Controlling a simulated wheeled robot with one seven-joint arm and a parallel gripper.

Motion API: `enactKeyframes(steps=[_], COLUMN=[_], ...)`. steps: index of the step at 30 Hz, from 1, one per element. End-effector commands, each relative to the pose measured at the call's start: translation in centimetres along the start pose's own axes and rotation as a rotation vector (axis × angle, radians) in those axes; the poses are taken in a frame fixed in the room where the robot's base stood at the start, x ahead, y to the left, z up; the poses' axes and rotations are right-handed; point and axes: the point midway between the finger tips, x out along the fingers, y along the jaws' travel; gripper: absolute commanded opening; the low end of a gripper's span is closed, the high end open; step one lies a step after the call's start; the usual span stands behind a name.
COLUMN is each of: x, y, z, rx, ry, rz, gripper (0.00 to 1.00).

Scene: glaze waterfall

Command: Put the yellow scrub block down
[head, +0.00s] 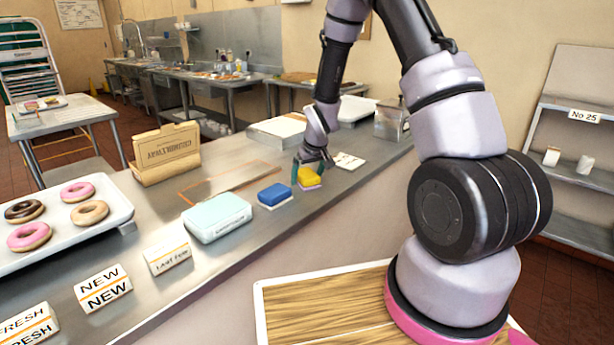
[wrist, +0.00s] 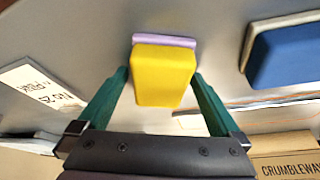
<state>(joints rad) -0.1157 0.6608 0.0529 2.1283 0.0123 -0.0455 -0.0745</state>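The yellow scrub block (head: 309,177) has a lilac layer on its underside and is at the counter, right of the blue block. In the wrist view the yellow scrub block (wrist: 163,76) is between the two green fingers of my gripper (wrist: 163,73), whose tips meet its sides. My gripper (head: 311,171) comes down from above in the head view and is shut on the block. The block is at or just above the counter top (head: 245,235); I cannot tell whether it touches.
A blue block (head: 273,194) lies just left of it, with a pale blue box (head: 216,217) further left. A printed white card (head: 348,161) lies close on the right. A folding "CRUMBLEWAY" sign (head: 166,153) and a doughnut tray (head: 115,213) stand left.

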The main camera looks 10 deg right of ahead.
Motion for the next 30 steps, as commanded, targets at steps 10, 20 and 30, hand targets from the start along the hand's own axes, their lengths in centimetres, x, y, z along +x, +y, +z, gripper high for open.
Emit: enactKeyframes(steps=[10,20,30], x=[-1.6,-8.4,-12.5], y=[0.0,0.1,0.1], z=[-0.2,-0.2,-0.2], rx=[0.000,0.000,0.004], ry=[0.003,0.005,0.004], rz=[0.000,0.001,0.001], gripper=[1.00,1.00,1.00])
